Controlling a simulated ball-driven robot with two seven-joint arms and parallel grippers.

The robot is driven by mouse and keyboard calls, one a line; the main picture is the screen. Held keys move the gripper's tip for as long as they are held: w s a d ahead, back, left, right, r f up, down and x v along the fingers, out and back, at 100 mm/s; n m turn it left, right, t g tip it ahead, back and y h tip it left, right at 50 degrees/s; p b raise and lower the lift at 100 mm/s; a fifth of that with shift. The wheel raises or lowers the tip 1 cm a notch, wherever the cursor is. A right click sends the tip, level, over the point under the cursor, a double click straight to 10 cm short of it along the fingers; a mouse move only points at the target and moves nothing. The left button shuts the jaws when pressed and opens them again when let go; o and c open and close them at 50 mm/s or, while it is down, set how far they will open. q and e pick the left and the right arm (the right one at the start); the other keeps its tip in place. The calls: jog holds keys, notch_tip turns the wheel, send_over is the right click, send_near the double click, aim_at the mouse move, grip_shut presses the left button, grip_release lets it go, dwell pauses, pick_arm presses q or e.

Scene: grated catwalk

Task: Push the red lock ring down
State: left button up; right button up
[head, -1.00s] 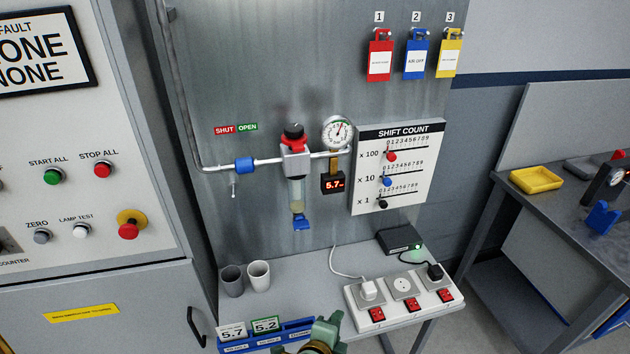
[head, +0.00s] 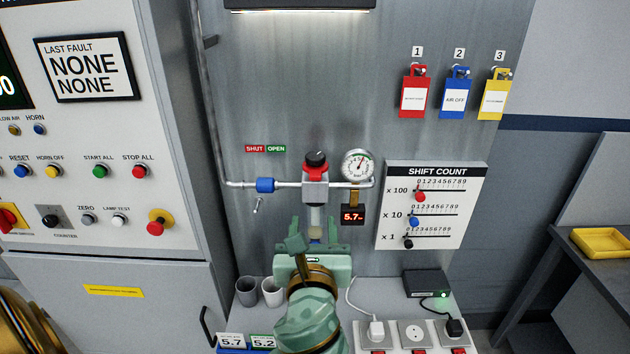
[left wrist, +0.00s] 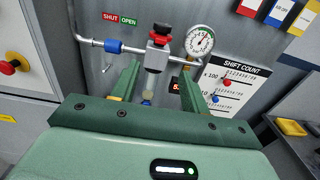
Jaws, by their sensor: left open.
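The red lock ring (head: 316,172) sits around the regulator, just under its black knob (head: 316,158) and above the grey regulator body (head: 315,190). The ring also shows in the left wrist view (left wrist: 158,38). I cannot tell whether it touches the grey body. My left gripper (head: 315,226) is open and points toward the panel, lower than the ring and apart from it. In the left wrist view the regulator stands beyond and above the gap between the fingertips (left wrist: 160,70). My right gripper is out of view.
A round gauge (head: 358,165) and a red-digit display (head: 352,215) are close on the right. A pipe with a blue valve (head: 265,185) runs left. Cups (head: 272,292) and sockets (head: 415,334) are on the shelf below. Space in front of the ring is clear.

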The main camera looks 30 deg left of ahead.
aim_at(315, 178)
pick_arm(q)
jog(key=p+x, duration=0.1)
jog(key=x, duration=1.3)
jog(key=shift+w+d, duration=0.15)
jog(key=shift+w, duration=0.1)
jog(key=shift+w+a, duration=0.2)
jog(key=shift+w, duration=0.05)
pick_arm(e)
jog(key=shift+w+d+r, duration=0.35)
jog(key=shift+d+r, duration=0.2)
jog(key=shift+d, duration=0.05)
